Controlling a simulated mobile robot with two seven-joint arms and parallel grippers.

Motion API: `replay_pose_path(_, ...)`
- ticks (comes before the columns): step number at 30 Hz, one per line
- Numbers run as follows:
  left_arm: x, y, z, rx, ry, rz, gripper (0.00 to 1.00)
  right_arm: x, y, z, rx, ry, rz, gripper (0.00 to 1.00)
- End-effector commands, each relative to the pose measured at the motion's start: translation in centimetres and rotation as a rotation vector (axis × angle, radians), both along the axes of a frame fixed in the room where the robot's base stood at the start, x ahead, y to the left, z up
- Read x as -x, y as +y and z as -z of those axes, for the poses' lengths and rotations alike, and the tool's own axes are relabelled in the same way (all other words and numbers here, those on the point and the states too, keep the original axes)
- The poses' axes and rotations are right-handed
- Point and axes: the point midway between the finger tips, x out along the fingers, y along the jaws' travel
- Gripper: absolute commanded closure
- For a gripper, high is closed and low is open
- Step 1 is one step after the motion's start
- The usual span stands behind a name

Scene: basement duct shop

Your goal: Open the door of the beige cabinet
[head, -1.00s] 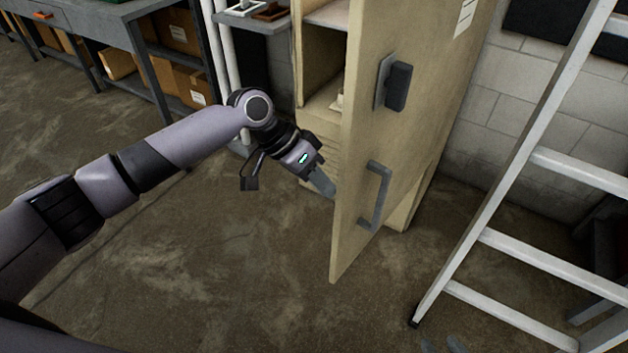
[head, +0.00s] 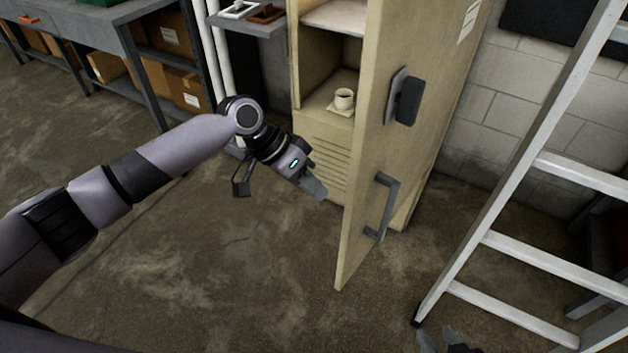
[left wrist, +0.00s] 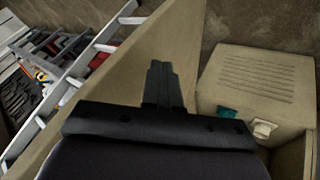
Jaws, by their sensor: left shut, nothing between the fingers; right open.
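The beige cabinet (head: 322,150) stands at the back centre, and its door (head: 365,225) is swung well open toward me. The door's outer face, with a grey bar handle (head: 387,205) and a dark latch block (head: 407,100), faces right. My left gripper (head: 318,190) is shut and empty, on the inner side of the door near its free edge. In the left wrist view its fingers (left wrist: 162,85) lie before the door's inner face (left wrist: 165,45); I cannot tell whether they touch. My right gripper (head: 445,342) shows only as open fingertips at the bottom edge.
A white cup (head: 344,98) stands on a shelf inside the cabinet. A white ladder (head: 525,165) stands to the right of the door. A workbench with boxes (head: 165,75) is at the back left. The floor before the cabinet is clear.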

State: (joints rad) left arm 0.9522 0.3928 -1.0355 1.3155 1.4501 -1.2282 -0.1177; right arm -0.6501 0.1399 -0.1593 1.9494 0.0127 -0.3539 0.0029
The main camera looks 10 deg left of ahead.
Motion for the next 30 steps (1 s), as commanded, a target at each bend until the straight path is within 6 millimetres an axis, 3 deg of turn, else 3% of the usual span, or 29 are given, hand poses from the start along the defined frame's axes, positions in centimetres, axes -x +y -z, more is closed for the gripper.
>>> replay_pose_path(10,0.6,4.4,-5.8,0.001,-0.003,-0.001,1.00,-0.1,0.1,0.4,-0.002,-0.004,0.001,0.57)
replay_pose_path(18,0.9,5.9,-7.9,0.001,0.000,0.000,1.00,-0.1,0.0,0.5,-0.002,-0.002,0.001,0.57)
replay_pose_path(25,1.0,5.6,-7.1,0.007,-0.004,-0.008,1.00,-0.1,0.0,0.6,-0.001,-0.002,0.001,0.57)
replay_pose_path(30,1.5,4.1,-3.3,0.048,-0.041,-0.061,1.00,0.0,0.0,0.6,0.000,-0.001,0.001,0.57)
